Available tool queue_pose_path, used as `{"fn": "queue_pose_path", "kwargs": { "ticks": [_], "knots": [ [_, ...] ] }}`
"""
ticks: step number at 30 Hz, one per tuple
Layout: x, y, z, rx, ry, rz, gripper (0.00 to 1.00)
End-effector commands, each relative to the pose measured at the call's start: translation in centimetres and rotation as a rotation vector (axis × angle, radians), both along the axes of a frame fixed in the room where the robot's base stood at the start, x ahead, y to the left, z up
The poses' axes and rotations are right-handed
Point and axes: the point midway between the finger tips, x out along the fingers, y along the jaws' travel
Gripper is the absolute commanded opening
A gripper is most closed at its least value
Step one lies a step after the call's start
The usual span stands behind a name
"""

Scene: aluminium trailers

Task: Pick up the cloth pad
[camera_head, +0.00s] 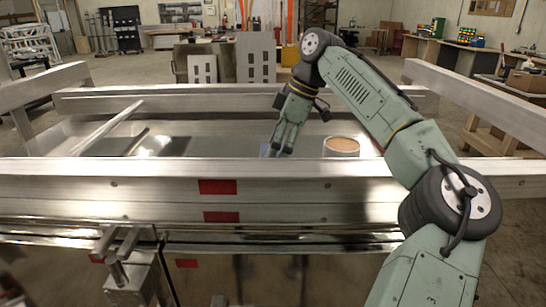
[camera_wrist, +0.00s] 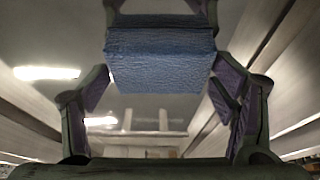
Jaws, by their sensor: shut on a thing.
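The cloth pad (camera_wrist: 160,62) is a thick blue block with a wrinkled surface. In the wrist view it sits between the two fingers of my gripper, which is shut on it. In the head view my gripper (camera_head: 275,150) points down inside the trailer bed (camera_head: 200,143), behind the near rail. Only a small bluish patch of the pad (camera_head: 265,150) shows at the fingertips there. The near rail and the fingers hide the rest. I cannot tell whether the pad touches the bed floor.
A white round container (camera_head: 341,147) with a tan top stands close to the right of my gripper. The near metal rail (camera_head: 120,185) runs across in front. A slanted bar (camera_head: 105,128) lies at the left. The bed between has free room.

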Motion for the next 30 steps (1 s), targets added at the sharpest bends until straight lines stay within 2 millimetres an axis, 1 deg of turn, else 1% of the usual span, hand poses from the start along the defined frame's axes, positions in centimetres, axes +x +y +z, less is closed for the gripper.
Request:
{"fn": "queue_pose_path", "kwargs": {
  "ticks": [7, 11, 14, 21, 25, 30],
  "knots": [
    [0.0, 0.0, 0.1, 0.000, 0.000, 0.000, 0.51],
    [0.0, 0.0, 0.6, -0.001, -0.001, 0.001, 0.51],
    [0.0, 0.1, 1.8, 0.002, -0.001, 0.001, 0.51],
    [0.0, 0.2, 6.4, 0.002, -0.003, 0.001, 0.51],
    [0.0, 0.1, 8.5, -0.001, -0.001, -0.001, 0.51],
    [0.0, 0.0, 9.8, -0.002, 0.001, -0.001, 0.51]
  ]
}}
